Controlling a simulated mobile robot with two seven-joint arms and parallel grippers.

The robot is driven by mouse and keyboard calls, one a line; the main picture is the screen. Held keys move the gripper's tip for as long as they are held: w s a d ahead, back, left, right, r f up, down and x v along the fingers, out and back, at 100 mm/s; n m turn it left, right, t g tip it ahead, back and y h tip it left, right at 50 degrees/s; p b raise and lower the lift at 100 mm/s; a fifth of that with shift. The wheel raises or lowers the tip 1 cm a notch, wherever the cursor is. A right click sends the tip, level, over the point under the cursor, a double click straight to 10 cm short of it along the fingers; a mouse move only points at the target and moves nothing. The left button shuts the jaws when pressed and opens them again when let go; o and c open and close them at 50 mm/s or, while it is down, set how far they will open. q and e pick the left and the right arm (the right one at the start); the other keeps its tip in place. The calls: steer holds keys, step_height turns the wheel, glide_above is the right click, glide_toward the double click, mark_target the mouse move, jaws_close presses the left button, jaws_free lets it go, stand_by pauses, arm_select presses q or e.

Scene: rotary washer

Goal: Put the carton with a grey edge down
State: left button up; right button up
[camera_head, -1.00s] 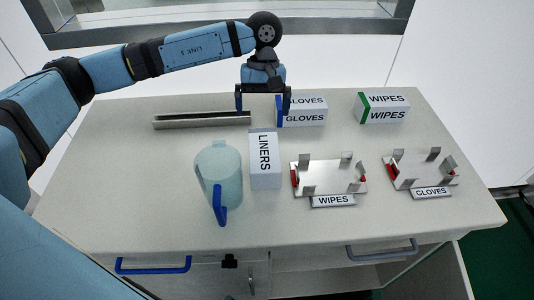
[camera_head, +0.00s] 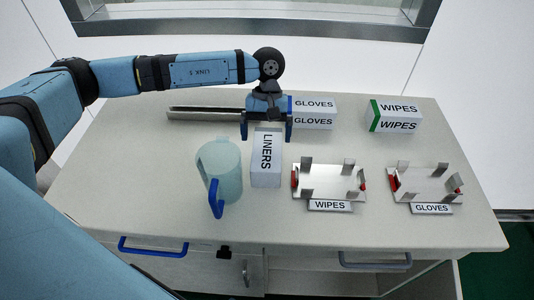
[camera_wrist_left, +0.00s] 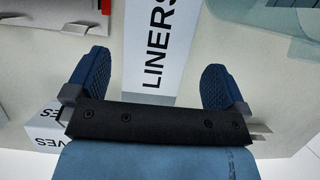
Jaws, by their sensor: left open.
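The LINERS carton (camera_head: 266,165) is a white box lying on the counter between the jug and the WIPES holder. My left gripper (camera_head: 266,132) is open at the carton's far end, one finger toward each side. In the left wrist view the carton (camera_wrist_left: 155,50) lies between and ahead of the two blue fingers (camera_wrist_left: 154,82), with gaps on both sides. I cannot tell the gripper's exact height over the counter. My right gripper is not in view.
A translucent jug (camera_head: 220,170) with a blue handle stands left of the carton. Metal holders labelled WIPES (camera_head: 328,182) and GLOVES (camera_head: 425,183) are at right. Behind are a GLOVES carton (camera_head: 314,112), a green-edged WIPES carton (camera_head: 398,116) and a metal rail (camera_head: 205,114).

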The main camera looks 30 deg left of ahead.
mark_target(267, 147)
arm_select(q)
steer(key=p+x, duration=0.1)
steer(key=x, duration=0.4)
steer(key=shift+w+d+f+p, duration=0.1)
steer(key=shift+f+p, duration=0.25)
steer(key=shift+p, duration=0.05)
steer(key=shift+f, duration=0.45)
steer(key=c, duration=1.1)
